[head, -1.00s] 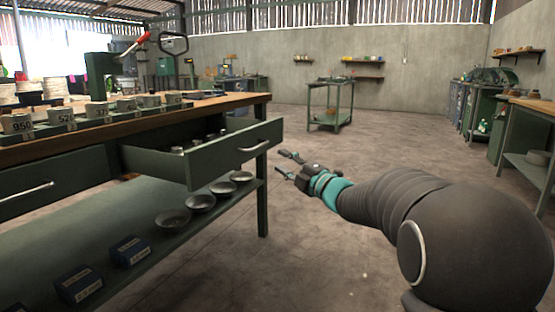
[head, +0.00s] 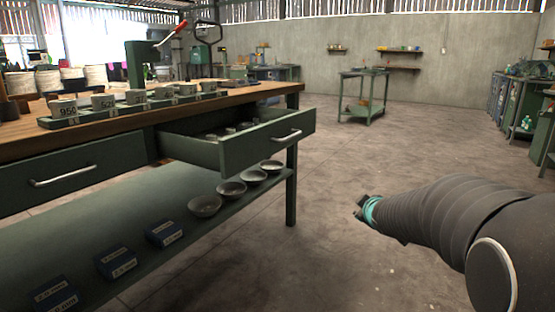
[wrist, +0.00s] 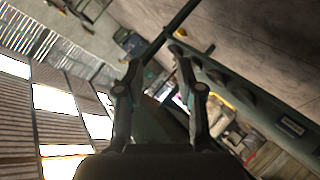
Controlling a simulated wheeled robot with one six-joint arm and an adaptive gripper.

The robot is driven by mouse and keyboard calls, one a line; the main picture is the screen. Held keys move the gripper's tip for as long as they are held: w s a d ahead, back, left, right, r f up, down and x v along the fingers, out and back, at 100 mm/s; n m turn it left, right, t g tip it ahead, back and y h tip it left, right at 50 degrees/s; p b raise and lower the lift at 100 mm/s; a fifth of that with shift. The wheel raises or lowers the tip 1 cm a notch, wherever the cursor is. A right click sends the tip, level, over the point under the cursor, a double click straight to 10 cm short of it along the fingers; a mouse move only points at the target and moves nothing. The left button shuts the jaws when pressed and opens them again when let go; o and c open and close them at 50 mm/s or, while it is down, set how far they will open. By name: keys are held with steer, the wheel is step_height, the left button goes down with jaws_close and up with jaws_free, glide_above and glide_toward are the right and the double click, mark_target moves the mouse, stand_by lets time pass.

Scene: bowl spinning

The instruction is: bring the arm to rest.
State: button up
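My gripper (wrist: 160,70) is open in the wrist view, with its two fingers apart and nothing held between them. In the head view my gripper (head: 362,209) shows small at the end of my dark arm, by a teal band. Its fingers are foreshortened there and hard to make out. It is over open floor, to the right of the green workbench and apart from it.
A green drawer (head: 262,150) stands open under the wooden benchtop (head: 150,118), with small items inside. Several bowls (head: 204,206) and blue boxes (head: 116,262) sit on the lower shelf (head: 140,205). A small green cart (head: 362,100) stands behind. The middle floor is clear.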

steer(key=s+a+f+m+g+h+p, duration=0.2)
steer(key=s+m+g, duration=0.55)
steer(key=s, duration=1.55)
steer(key=s+a+r+y+p, duration=0.1)
steer(key=s+a+r+p, duration=0.2)
steer(key=s, duration=0.4)
steer(key=s+a+r+m+y+p, duration=0.1)
steer(key=s+a+r+y+p, duration=0.1)
steer(key=s, duration=0.6)
step_height(320, 180, up, 2)
steer(key=shift+a+r+p, duration=0.2)
steer(key=shift+a+p, duration=0.5)
steer(key=shift+w+a+t, duration=0.1)
steer(key=shift+t, duration=0.15)
